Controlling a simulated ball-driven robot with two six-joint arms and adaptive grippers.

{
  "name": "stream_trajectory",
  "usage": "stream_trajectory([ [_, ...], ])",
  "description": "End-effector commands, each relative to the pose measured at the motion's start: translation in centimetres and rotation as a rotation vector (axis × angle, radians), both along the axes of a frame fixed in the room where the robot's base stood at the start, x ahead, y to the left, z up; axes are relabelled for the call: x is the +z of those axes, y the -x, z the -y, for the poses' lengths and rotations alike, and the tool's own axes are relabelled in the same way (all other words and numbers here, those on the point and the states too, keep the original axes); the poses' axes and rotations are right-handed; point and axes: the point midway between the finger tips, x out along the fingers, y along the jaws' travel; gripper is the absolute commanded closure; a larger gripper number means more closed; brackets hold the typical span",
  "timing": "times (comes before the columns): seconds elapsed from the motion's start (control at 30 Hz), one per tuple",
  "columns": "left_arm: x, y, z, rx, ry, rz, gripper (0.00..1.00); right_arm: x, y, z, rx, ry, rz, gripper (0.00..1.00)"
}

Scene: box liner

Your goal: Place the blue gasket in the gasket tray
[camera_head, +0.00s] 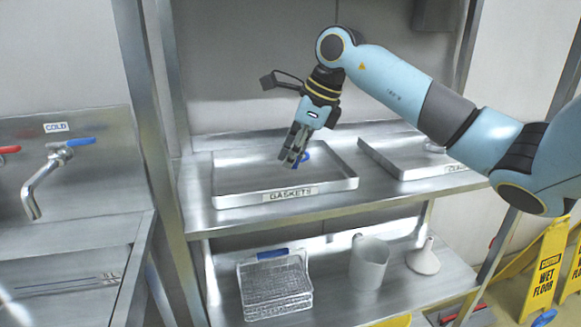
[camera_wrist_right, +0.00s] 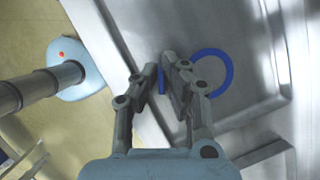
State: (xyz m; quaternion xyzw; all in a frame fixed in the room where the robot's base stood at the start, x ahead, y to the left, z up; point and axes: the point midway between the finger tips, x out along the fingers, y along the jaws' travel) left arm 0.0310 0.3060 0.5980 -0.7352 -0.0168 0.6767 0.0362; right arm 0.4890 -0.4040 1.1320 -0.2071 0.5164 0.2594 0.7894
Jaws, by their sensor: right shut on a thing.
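The blue gasket (camera_head: 304,156) is a ring, partly hidden behind my right gripper (camera_head: 291,161) in the head view. In the right wrist view the ring (camera_wrist_right: 229,72) shows beside the right finger, with a blue strip of it between the fingertips (camera_wrist_right: 161,66). My right gripper is shut on it, pointing down. The gasket tray (camera_head: 340,189), a shallow metal tray labelled GASKETS, lies on the upper shelf. The gripper and gasket are over the inside of the tray. I cannot tell whether the gasket touches its floor. My left gripper is out of view.
Another shallow tray (camera_head: 385,160) sits to the right on the same shelf. The lower shelf holds a wire basket (camera_head: 275,287), a white jug (camera_head: 369,262) and a funnel (camera_head: 424,258). A sink tap (camera_head: 42,180) is at left; yellow wet-floor signs (camera_head: 546,270) stand at right.

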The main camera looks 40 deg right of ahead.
Motion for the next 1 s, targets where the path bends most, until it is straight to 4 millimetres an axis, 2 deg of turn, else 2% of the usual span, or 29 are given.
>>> stream_trajectory([
  [0.1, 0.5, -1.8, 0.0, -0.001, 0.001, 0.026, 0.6, -0.7, -0.4, 0.2, 0.0, -0.001, -0.002, 1.0],
  [0.2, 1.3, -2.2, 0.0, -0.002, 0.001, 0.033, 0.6, -2.2, -0.3, 0.2, 0.0, -0.001, -0.006, 1.0],
  [0.4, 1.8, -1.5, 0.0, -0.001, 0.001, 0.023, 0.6, -4.3, -0.4, 0.2, 0.001, 0.001, -0.001, 1.0],
  [0.77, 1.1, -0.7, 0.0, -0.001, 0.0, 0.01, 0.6, -4.8, -0.4, 0.2, 0.0, 0.002, 0.0, 1.0],
  [0.8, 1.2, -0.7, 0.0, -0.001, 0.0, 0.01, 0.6, -4.7, -0.4, 0.2, 0.0, 0.002, 0.0, 0.91],
  [0.9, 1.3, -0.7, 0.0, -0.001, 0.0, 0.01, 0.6, -4.6, -0.4, 0.2, 0.0, 0.002, 0.0, 0.78],
  [0.97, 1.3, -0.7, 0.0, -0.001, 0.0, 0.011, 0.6, -4.6, -0.4, 0.2, 0.0, 0.002, 0.0, 0.71],
  [1.0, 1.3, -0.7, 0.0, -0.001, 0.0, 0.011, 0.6, -4.6, -0.4, 0.2, 0.0, 0.002, 0.0, 0.71],
])
